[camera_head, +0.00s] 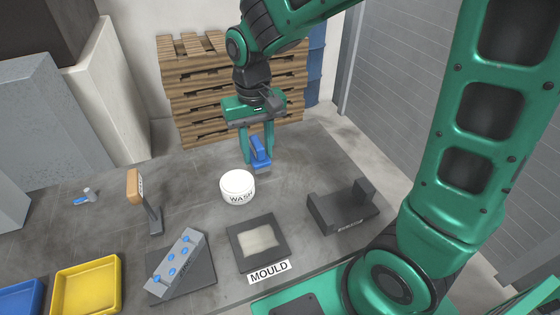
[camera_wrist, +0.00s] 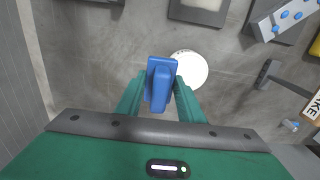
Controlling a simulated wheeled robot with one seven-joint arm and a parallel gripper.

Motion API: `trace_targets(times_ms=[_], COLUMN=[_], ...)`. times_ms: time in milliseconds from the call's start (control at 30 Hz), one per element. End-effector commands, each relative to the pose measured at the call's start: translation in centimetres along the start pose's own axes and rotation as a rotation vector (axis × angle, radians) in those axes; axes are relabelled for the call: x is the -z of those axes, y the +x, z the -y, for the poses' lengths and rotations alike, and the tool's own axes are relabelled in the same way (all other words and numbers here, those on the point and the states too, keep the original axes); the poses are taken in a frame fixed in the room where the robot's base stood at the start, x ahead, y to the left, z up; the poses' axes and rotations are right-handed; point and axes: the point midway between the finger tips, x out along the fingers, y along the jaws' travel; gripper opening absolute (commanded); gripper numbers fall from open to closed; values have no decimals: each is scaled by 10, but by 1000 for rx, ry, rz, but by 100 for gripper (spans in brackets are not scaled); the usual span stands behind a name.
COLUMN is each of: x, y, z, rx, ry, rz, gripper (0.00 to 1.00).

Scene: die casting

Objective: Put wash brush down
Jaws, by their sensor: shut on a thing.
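The wash brush (camera_head: 259,151) has a blue handle and a greyish lower end. It also shows in the wrist view (camera_wrist: 160,84). My gripper (camera_head: 258,150) is shut on its blue handle, over the back part of the table. In the wrist view, the two green fingers of my gripper (camera_wrist: 160,90) flank the handle. A white round pot marked WASH (camera_head: 237,186) stands on the table, in front and to the left of the brush. In the wrist view the white pot (camera_wrist: 188,69) is beside the brush. I cannot tell whether the brush touches the table.
Pallets (camera_head: 190,100) are stacked behind.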

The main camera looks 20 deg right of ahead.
Motion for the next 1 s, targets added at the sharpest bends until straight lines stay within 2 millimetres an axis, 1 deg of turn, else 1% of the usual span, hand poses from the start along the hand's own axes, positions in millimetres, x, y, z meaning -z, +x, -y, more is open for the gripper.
trace_targets(times_ms=[33,200,300,400,567,833,1000], x=[3,14,19,23,25,25,26], y=[7,27,37,45,50,84,89], z=[-12,-46,-62,-74,-82,-82,-81], rx=[-2,-1,-1,0,-1,-1,-1], ry=[7,10,10,9,8,7,7], rz=[5,4,4,3,2,4,0], gripper=[2,2,2,2,2,2,2])
